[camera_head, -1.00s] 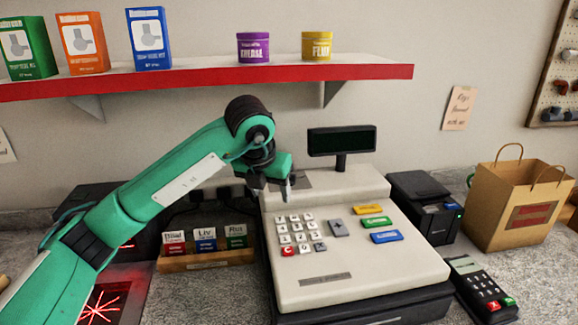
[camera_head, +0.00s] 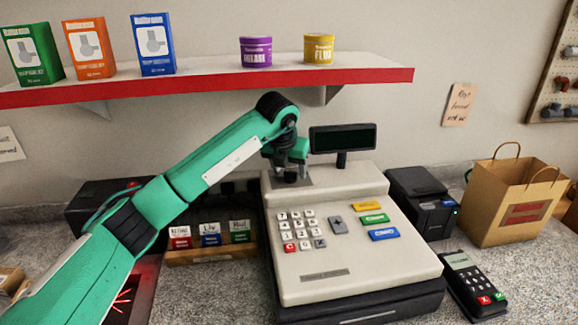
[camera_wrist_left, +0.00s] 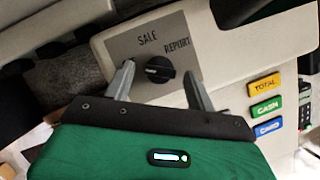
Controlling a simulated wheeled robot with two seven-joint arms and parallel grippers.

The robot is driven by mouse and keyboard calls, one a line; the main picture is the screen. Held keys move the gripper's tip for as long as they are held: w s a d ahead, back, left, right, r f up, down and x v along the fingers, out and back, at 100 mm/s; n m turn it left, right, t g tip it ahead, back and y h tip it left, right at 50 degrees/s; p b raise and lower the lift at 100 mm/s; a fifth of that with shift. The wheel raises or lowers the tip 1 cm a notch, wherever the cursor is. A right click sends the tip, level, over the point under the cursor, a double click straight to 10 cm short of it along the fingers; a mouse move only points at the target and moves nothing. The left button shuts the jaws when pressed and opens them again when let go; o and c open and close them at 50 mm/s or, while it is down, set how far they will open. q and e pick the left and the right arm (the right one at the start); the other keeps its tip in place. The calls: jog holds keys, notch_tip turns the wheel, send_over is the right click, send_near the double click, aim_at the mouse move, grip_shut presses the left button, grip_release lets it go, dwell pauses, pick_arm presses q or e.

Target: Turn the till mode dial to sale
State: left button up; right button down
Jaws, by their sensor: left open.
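The till (camera_head: 365,262) stands on the counter, with a grey dial plate (camera_head: 306,181) on its raised back part. In the left wrist view the black round mode dial (camera_wrist_left: 161,72) sits on this plate (camera_wrist_left: 125,46), below the printed words SALE and REPORT. A pale mark shows on the dial, but I cannot tell for sure which word it points to. My left gripper (camera_head: 290,174) is over the plate and hides the dial in the head view. In the wrist view my left gripper (camera_wrist_left: 160,68) is open, with one finger on each side of the dial. My right gripper is out of view.
The customer display (camera_head: 342,139) rises just right of my gripper. A card box (camera_head: 212,255) stands left of the till, and a black printer (camera_head: 425,205), paper bag (camera_head: 515,208) and card terminal (camera_head: 473,286) are to the right. A red-edged shelf (camera_head: 210,83) runs above.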

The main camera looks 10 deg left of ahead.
pick_arm(q)
jog(key=c, duration=1)
